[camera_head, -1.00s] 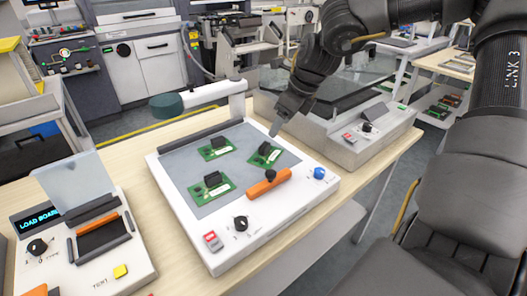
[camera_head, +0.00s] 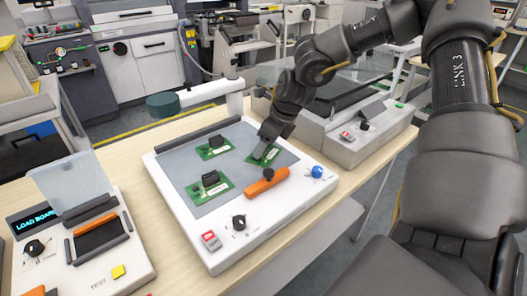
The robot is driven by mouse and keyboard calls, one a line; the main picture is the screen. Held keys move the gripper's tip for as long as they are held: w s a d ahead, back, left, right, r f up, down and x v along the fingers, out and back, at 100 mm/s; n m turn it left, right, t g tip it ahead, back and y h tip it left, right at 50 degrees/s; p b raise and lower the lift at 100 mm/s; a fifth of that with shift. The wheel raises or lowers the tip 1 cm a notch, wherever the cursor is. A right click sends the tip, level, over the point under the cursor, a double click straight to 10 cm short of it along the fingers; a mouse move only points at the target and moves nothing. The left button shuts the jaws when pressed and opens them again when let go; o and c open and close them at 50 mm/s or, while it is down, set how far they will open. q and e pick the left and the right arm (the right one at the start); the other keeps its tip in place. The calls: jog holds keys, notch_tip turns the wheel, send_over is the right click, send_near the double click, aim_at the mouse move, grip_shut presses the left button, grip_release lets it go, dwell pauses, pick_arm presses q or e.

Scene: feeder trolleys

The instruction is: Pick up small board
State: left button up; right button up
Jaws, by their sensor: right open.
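Three small green boards, each with a black block on it, lie on the grey plate of a white panel (camera_head: 290,206). One board (camera_head: 214,149) is at the back, one board (camera_head: 209,188) is at the front left, and one board (camera_head: 272,156) is at the right. My right gripper (camera_head: 264,151) is open and reaches down over the right board, its fingers at the black block, which they mostly hide. I cannot tell whether the fingers touch it. My left gripper is not in view.
An orange handle (camera_head: 267,183) sits on the panel just in front of the right board. A blue knob (camera_head: 317,171) is to its right. A test station (camera_head: 130,277) with a raised clear lid stands at left. A grey machine (camera_head: 345,151) is behind at right.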

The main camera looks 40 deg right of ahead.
aim_at(267, 152)
jog(key=c, duration=1.1)
notch_tip(267, 152, up, 10)
